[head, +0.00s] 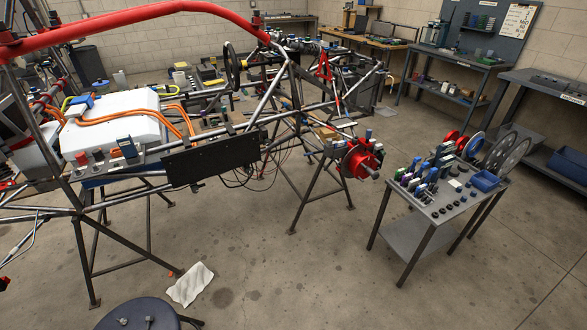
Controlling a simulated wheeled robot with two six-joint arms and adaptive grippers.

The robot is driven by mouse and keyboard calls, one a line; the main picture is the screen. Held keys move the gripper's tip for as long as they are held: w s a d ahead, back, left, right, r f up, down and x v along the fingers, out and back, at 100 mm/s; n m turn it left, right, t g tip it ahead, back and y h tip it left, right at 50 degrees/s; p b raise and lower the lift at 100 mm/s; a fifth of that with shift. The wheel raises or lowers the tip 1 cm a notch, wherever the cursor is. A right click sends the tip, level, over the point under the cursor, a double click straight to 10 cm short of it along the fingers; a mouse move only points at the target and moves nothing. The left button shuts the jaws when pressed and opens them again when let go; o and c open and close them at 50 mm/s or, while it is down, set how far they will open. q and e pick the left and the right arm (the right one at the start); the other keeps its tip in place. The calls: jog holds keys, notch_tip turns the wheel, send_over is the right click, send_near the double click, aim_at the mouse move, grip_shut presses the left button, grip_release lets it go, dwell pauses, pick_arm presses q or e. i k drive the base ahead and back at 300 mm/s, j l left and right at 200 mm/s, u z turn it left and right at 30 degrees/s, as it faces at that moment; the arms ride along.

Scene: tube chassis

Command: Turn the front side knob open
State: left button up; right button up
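A tube chassis (222,130) with a red upper tube (150,12) stands on dark metal stands at the left and middle of the head view. Small red knob-like parts (82,159) sit on its near side rail, below a white box with orange cables (115,115). A red round hub (362,160) is at its right end. I cannot tell which part is the front side knob, or whether any is turned open. Neither of my grippers is recognizable in the view.
A small cart (417,237) with tools and discs stands right of the chassis. A dark round stool (140,314) is at the bottom left, beside a white cloth (190,285) on the floor. Workbenches (455,75) line the back. The floor between stool and cart is clear.

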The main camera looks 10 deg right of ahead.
aim_at(248, 171)
jog(key=i+l, duration=0.3)
jog(key=i, duration=0.15)
jog(key=i+l, duration=0.25)
jog(key=i, duration=0.2)
jog(key=i+l, duration=0.3)
jog(key=i, duration=0.2)
jog(key=u, duration=1.5)
